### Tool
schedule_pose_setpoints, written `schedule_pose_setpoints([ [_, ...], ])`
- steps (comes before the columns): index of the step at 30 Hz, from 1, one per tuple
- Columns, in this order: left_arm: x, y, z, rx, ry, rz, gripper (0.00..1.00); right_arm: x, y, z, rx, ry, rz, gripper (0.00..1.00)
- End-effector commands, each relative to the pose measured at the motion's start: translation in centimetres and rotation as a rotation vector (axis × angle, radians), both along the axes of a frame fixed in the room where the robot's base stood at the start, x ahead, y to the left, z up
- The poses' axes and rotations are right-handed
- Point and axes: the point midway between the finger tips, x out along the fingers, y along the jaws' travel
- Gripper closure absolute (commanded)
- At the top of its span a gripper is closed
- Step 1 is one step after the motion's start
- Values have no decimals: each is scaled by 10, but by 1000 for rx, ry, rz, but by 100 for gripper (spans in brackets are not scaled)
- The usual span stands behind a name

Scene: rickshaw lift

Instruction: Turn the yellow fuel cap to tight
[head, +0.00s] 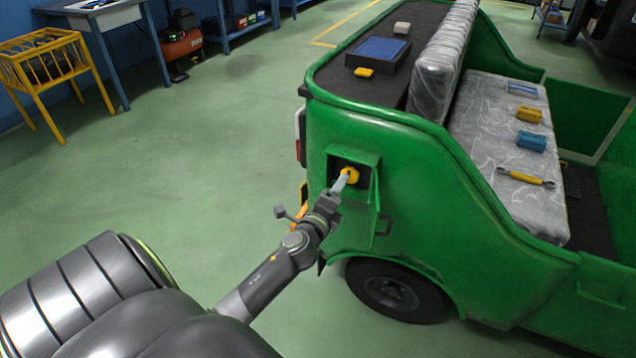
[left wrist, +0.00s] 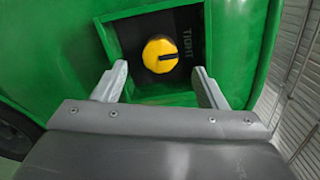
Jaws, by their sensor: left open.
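The yellow fuel cap (head: 350,174) sits in a dark recess in the side of the green rickshaw (head: 420,190), under an open green flap. In the left wrist view the yellow cap (left wrist: 160,54) is round with a dark bar across its right half, and the word TIGHT (left wrist: 187,43) is printed to its right. My left gripper (head: 345,183) is at the recess in the head view. In the left wrist view my left gripper (left wrist: 160,82) is open, its fingers apart on either side below the cap, with nothing between them. My right gripper is not in view.
The rickshaw's rear wheel (head: 395,288) is below the recess. Several tools lie on the grey seat (head: 495,130). A yellow rack (head: 45,60) and a workbench (head: 100,15) stand at the far left. The green floor (head: 200,150) left of the rickshaw is clear.

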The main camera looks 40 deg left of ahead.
Motion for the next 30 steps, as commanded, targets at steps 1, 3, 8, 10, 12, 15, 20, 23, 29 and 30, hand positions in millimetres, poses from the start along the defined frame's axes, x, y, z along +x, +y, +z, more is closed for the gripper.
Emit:
schedule_pose_setpoints([
  [1, -13, -3, -1, -3, 1, 1, 34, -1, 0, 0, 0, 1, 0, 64],
  [3, -28, -7, -1, -3, 1, 1, 34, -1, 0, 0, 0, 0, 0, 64],
  [8, -61, -15, -1, -3, 1, 1, 34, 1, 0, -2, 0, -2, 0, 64],
  [10, -75, -18, -2, -3, 1, 0, 34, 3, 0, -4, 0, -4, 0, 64],
  [12, -86, -21, -2, -2, 2, 0, 34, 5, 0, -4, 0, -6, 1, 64],
  [15, -99, -24, -2, -1, 1, -1, 34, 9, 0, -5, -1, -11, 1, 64],
  [20, -110, -27, -1, 0, 0, -1, 34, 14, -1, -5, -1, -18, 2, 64],
  [23, -112, -27, 0, 0, 0, -1, 34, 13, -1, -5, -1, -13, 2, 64],
  [29, -112, -27, 0, 0, 0, -1, 34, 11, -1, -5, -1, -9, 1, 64],
  [30, -112, -27, 0, 0, 0, -1, 34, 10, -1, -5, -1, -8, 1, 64],
])
